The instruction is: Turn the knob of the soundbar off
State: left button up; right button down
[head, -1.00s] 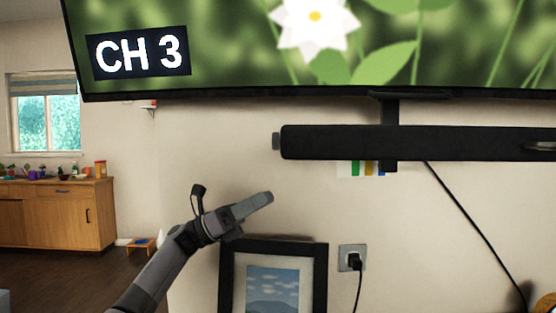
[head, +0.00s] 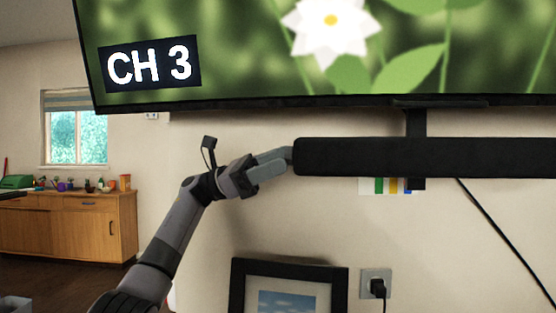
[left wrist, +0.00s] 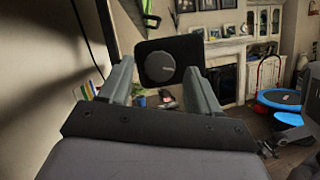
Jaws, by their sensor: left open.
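The black soundbar (head: 420,157) is mounted on the wall below the TV. Its left end is at my left gripper (head: 288,157), whose fingers reach that end in the head view and hide the knob there. In the left wrist view the soundbar's end face (left wrist: 187,50) shows the round grey knob (left wrist: 160,67) between my two open fingers (left wrist: 158,78). The fingertips stand on either side of the knob; I cannot tell whether they touch it. My right gripper is not in view.
The TV (head: 330,55) showing "CH 3" hangs just above. A framed picture (head: 240,285) and a wall outlet (head: 376,283) with a plug are below. A wooden cabinet (head: 100,225) stands far left. The wall between soundbar and picture is mostly free.

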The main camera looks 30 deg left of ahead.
pick_arm(q)
jog(key=shift+w+d, duration=0.1)
jog(key=shift+d, duration=0.2)
jog(key=c, duration=1)
jog(key=shift+c, duration=0.2)
